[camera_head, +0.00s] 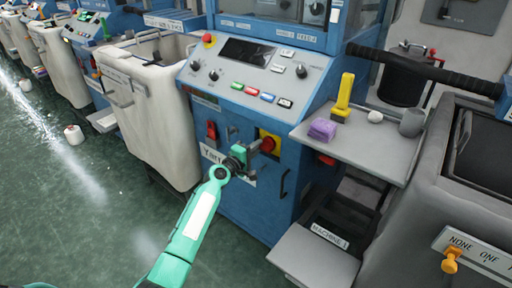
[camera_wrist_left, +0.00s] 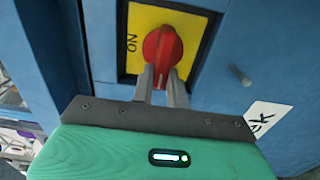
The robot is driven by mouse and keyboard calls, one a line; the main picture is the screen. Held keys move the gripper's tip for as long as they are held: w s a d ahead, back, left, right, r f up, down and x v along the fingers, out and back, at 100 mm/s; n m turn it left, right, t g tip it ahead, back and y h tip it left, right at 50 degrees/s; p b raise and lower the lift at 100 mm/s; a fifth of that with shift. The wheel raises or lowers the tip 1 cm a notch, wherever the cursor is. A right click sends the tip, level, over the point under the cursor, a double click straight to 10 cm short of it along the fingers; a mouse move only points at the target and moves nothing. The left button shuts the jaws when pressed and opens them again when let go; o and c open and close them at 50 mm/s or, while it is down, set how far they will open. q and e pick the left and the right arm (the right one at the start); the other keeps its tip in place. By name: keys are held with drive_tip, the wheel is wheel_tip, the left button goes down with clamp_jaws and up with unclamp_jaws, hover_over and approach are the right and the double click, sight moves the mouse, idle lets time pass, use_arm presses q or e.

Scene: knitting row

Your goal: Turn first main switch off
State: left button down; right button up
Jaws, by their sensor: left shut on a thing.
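The main switch is a red rotary knob (camera_head: 267,144) on a yellow plate (camera_head: 275,152), low on the front of the blue machine (camera_head: 240,190). In the left wrist view the red knob (camera_wrist_left: 162,47) sits on the yellow plate (camera_wrist_left: 200,22), with the word "ON" printed at its left. My left gripper (camera_head: 256,147) reaches the knob from the front left. In the wrist view its two grey fingers (camera_wrist_left: 163,80) are shut on the knob's lower end. My right gripper is not in view.
A second red switch (camera_head: 211,130) is on the panel left of the knob. A grey shelf (camera_head: 350,150) holds a purple block (camera_head: 322,129), a yellow tool (camera_head: 343,97) and a mug (camera_head: 412,122). A cloth bin (camera_head: 150,120) stands left. Green floor is free in front.

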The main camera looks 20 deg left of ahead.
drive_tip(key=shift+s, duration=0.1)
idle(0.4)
use_arm(q)
drive_tip(key=c, duration=1.4)
unclamp_jaws()
